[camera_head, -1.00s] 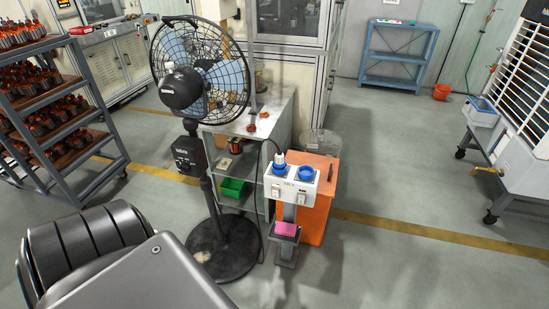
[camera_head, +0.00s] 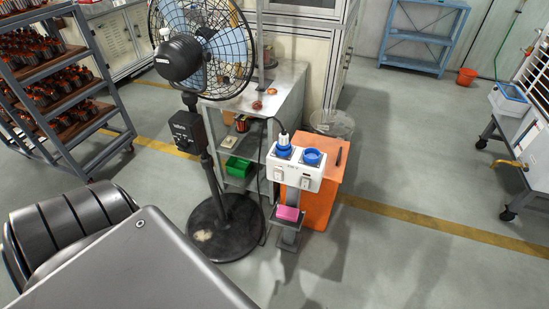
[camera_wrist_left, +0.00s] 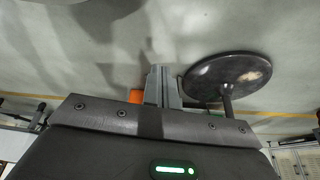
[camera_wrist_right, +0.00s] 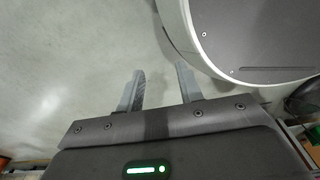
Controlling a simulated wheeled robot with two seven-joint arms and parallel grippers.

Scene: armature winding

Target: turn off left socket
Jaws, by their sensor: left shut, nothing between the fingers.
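A white socket box (camera_head: 293,171) stands on a grey post near the middle of the head view. It has two blue sockets on top and a small switch below each. The left socket (camera_head: 283,152) holds a white plug (camera_head: 283,139) with a dark cable. The right socket (camera_head: 313,157) looks empty. The left switch (camera_head: 278,174) is too small to read its position. My left gripper (camera_wrist_left: 160,72) is shut and empty in the left wrist view, over the floor. My right gripper (camera_wrist_right: 158,72) is open and empty in the right wrist view. Neither gripper shows in the head view.
A standing fan (camera_head: 190,55) with a round black base is left of the box. A pink block (camera_head: 288,213) sits low on the post. An orange cabinet (camera_head: 325,195) is close behind. A shelf table (camera_head: 270,100) is further back.

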